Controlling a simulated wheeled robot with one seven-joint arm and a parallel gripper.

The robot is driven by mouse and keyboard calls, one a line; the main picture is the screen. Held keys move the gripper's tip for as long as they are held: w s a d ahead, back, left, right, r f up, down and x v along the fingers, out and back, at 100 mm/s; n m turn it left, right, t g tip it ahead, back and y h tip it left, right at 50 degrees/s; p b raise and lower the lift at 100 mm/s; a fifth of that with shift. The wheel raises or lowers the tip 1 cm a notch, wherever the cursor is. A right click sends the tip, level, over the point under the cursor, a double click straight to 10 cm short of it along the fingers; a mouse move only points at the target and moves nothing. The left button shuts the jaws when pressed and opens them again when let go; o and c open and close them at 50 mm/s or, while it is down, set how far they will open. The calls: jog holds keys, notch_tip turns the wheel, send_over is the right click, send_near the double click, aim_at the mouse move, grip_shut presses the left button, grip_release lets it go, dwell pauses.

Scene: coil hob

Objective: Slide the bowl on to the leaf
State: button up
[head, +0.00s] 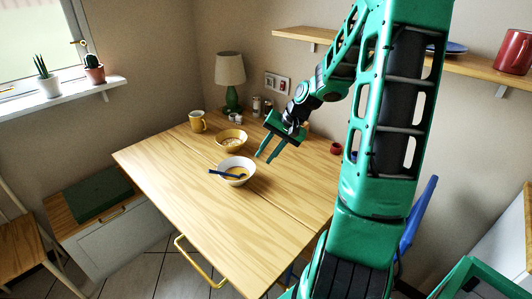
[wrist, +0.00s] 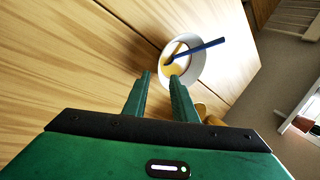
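The white bowl (head: 248,164) stands upright on the wooden table, at or over the seam between its two panels. It holds yellow food and a blue spoon (head: 225,174), whose handle crosses the rim. I take the panel with the yellow bracket under it as the leaf (head: 180,190); it is level with the rest of the table. My gripper (head: 264,159) is open and empty, to the right of the bowl in the head view and apart from it. In the wrist view the bowl (wrist: 197,70) lies just beyond my two fingertips (wrist: 160,76).
A yellow bowl (head: 231,135) and a yellow mug (head: 197,122) stand behind the white bowl. A green lamp (head: 231,95), small jars and a red pot (head: 336,149) are along the wall side. The front of the table is clear. A yellow bracket (head: 195,265) hangs below the leaf.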

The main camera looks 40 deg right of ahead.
aim_at(253, 171)
jog(key=x, duration=1)
grip_shut()
